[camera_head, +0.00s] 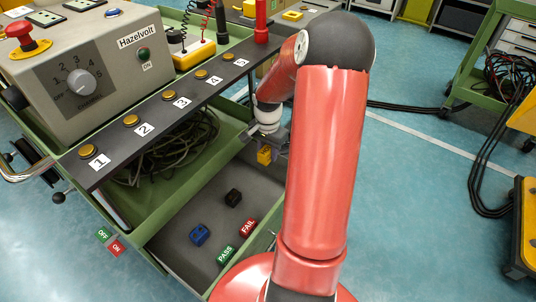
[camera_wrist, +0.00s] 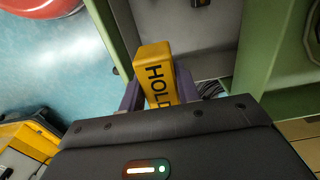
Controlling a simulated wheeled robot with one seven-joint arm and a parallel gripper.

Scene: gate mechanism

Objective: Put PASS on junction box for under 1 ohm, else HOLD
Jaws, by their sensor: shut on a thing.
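My gripper (camera_head: 270,142) is shut on the yellow HOLD block (camera_head: 264,156), above the far end of the grey tray. In the wrist view the HOLD block (camera_wrist: 157,75) sits between the jaws (camera_wrist: 160,95), its lettering partly cut off by the gripper body. The green PASS block (camera_head: 226,255) lies in the grey tray (camera_head: 180,245) at the front of the cart. I cannot tell which thing is the junction box. A grey box labelled Hazelvolt (camera_head: 100,75), with a dial, stands on the cart. No resistance reading is legible.
A dark strip (camera_head: 155,115) carries brass studs numbered 1 to 5. A red FAIL block (camera_head: 248,227), a blue block (camera_head: 199,235) and a black block (camera_head: 233,197) lie in the tray. A yellow device (camera_head: 194,53) with leads stands behind. Coiled cable (camera_head: 180,150) fills the shelf below.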

